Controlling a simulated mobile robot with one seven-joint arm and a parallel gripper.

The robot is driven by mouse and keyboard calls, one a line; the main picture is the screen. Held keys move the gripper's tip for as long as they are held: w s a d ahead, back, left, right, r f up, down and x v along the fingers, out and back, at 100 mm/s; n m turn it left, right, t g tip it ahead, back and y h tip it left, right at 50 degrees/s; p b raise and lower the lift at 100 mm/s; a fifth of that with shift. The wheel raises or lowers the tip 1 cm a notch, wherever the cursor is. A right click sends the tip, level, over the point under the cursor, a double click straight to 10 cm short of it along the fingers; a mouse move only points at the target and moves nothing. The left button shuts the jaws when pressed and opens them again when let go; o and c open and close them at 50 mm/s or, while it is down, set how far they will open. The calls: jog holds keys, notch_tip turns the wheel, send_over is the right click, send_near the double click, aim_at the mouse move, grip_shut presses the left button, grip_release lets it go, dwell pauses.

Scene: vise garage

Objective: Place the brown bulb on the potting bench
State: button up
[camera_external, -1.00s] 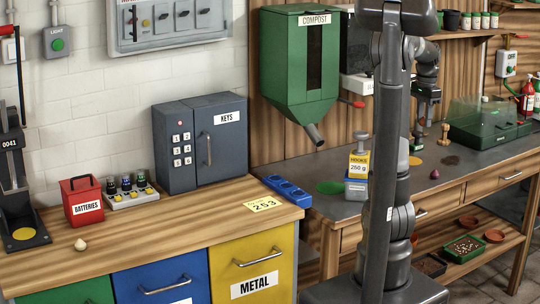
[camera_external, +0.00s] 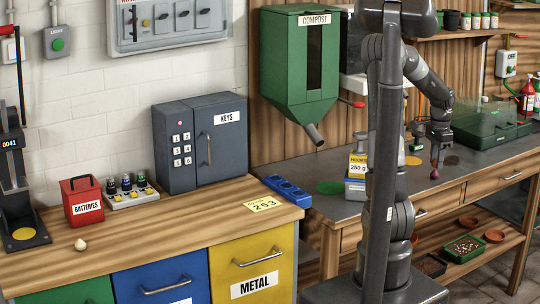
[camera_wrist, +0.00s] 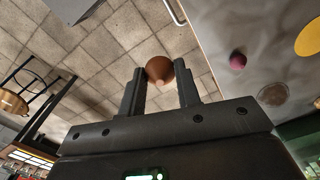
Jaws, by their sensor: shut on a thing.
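My gripper (camera_external: 437,148) is over the potting bench (camera_external: 473,174) in the external view, near its front edge. In the wrist view my gripper (camera_wrist: 160,88) is shut on the brown bulb (camera_wrist: 158,69), a round brown thing with a paler tip, held between the fingertips. Floor tiles show behind the bulb, with the grey bench top (camera_wrist: 220,25) to the right. In the external view the held bulb is small and hard to make out. A magenta bulb (camera_wrist: 237,60) lies on the bench beside the gripper; it also shows in the external view (camera_external: 434,174).
A yellow disc (camera_wrist: 310,38) and a dark round patch (camera_wrist: 272,93) are on the bench. A clear-lidded green box (camera_external: 490,125) stands at the back. A pale bulb (camera_external: 80,244) lies on the left counter.

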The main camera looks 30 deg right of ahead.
jog(key=w+f, duration=0.2)
jog(key=w, duration=0.1)
jog(key=w+a+f, duration=0.1)
jog(key=w+f, duration=0.1)
jog(key=w, duration=0.2)
jog(key=w+a+f, duration=0.1)
jog(key=w+f, duration=0.2)
jog(key=w, duration=0.1)
jog(key=shift+a, duration=0.2)
jog(key=shift+f, duration=1.9)
jog(key=shift+f, duration=0.1)
jog(key=o, duration=0.9)
jog(key=shift+o, duration=0.2)
notch_tip(320, 180, up, 12)
